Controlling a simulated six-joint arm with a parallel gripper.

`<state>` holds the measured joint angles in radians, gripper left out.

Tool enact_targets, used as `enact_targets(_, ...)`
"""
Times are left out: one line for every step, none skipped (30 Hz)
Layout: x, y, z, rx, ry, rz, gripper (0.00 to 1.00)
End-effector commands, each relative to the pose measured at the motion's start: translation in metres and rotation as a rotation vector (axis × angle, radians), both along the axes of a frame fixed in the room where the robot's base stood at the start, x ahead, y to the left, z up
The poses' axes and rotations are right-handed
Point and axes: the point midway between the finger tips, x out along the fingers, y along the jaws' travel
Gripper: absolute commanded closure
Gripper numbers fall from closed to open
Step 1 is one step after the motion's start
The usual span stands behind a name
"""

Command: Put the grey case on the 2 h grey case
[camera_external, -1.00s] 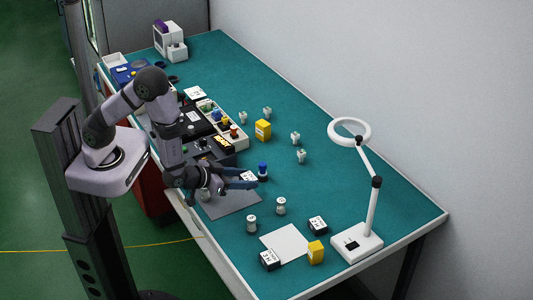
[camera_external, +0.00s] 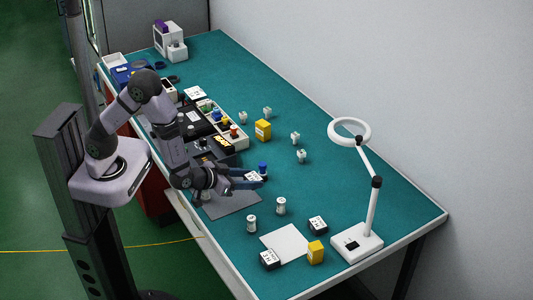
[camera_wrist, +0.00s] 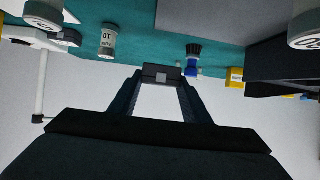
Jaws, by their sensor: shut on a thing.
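My gripper (camera_external: 247,181) is shut on a dark grey case with a white label (camera_external: 254,176). The case is held above the table near the far corner of a grey mat; its dark side also shows between the fingertips in the wrist view (camera_wrist: 162,74). Two similar dark cases with white labelled tops stand at the front: one (camera_external: 317,225) right of a white sheet, the other (camera_external: 270,260) at its near left corner. Their labels are too small to read, so I cannot tell which is the 2 h one.
The white sheet (camera_external: 287,243) is bare in the middle.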

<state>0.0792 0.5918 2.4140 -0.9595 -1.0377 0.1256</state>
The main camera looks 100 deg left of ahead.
Motion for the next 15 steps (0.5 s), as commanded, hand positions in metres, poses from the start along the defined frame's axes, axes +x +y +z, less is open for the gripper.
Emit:
enact_targets(0.016,0.002,-0.002,-0.002,-0.015,0.007,0.80)
enact_targets(0.023,0.002,-0.001,-0.002,-0.015,0.009,0.80)
enact_targets(0.034,0.003,0.002,-0.001,-0.016,0.014,0.80)
enact_targets(0.042,0.003,0.004,-0.002,-0.014,0.016,0.80)
enact_targets(0.050,0.003,0.006,-0.002,-0.015,0.018,0.80)
enact_targets(0.062,0.002,0.009,-0.002,-0.014,0.020,0.80)
enact_targets(0.071,0.002,0.011,-0.003,-0.014,0.020,0.80)
enact_targets(0.080,0.001,0.014,-0.003,-0.014,0.020,0.80)
enact_targets(0.093,0.000,0.018,-0.003,-0.013,0.017,0.80)
enact_targets(0.103,-0.001,0.021,-0.003,-0.014,0.013,0.80)
enact_targets(0.112,-0.003,0.025,-0.003,-0.014,0.006,0.80)
enact_targets(0.125,-0.005,0.031,-0.003,-0.013,-0.006,0.80)
enact_targets(0.133,-0.007,0.035,-0.003,-0.014,-0.014,0.80)
enact_targets(0.142,-0.010,0.040,-0.003,-0.014,-0.025,0.80)
enact_targets(0.153,-0.013,0.046,-0.003,-0.012,-0.042,0.80)
